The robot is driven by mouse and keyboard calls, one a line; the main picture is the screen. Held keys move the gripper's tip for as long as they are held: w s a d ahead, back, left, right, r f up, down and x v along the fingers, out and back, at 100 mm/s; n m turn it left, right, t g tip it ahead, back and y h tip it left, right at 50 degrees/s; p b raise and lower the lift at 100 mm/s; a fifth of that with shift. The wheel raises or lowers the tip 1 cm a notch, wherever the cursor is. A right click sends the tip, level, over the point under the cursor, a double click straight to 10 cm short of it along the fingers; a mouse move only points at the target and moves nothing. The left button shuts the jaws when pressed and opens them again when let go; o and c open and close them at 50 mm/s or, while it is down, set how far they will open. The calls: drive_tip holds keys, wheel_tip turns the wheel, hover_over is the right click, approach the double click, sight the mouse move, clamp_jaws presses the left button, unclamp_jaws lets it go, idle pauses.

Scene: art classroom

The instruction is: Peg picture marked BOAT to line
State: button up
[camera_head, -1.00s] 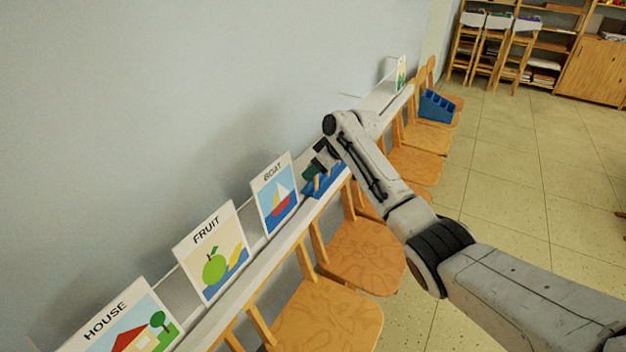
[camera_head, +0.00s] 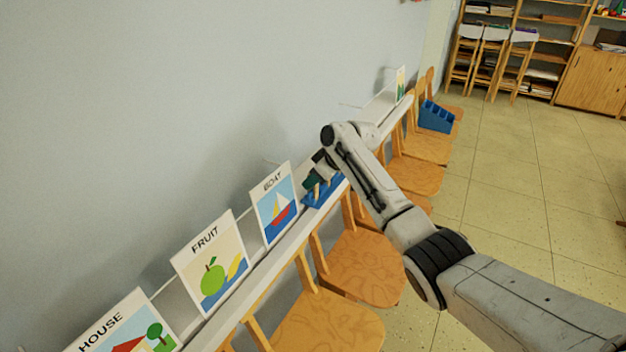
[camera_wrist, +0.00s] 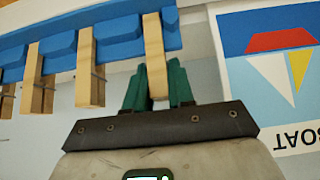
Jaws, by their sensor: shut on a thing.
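The picture marked BOAT (camera_head: 274,205) stands on the white wall ledge (camera_head: 285,246), leaning back to the wall. Part of it shows upside down at the right of the wrist view (camera_wrist: 275,75). A blue peg rack (camera_head: 321,197) sits on the ledge just beyond it. In the wrist view the rack (camera_wrist: 115,32) holds several wooden pegs. My gripper (camera_wrist: 157,78) has its green fingers shut on one wooden peg (camera_wrist: 153,42), the one nearest the picture. The peg's upper end still overlaps the rack. I cannot make out a line clearly.
Pictures marked FRUIT (camera_head: 212,265) and HOUSE (camera_head: 128,330) stand nearer on the ledge. Another picture (camera_head: 400,84) stands at its far end. Wooden chairs (camera_head: 358,268) line the ledge; a blue bin (camera_head: 436,116) is on a far one. Floor to the right is open.

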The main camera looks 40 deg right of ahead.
drive_tip(key=shift+r+p, duration=2.25)
drive_tip(key=shift+r, duration=0.8)
drive_tip(key=s+p, duration=0.1)
drive_tip(key=s+d+p, duration=0.1)
drive_tip(key=s+p, duration=0.1)
drive_tip(key=s+r+p, duration=0.1)
drive_tip(key=p, duration=0.1)
drive_tip(key=shift+s+d, duration=0.35)
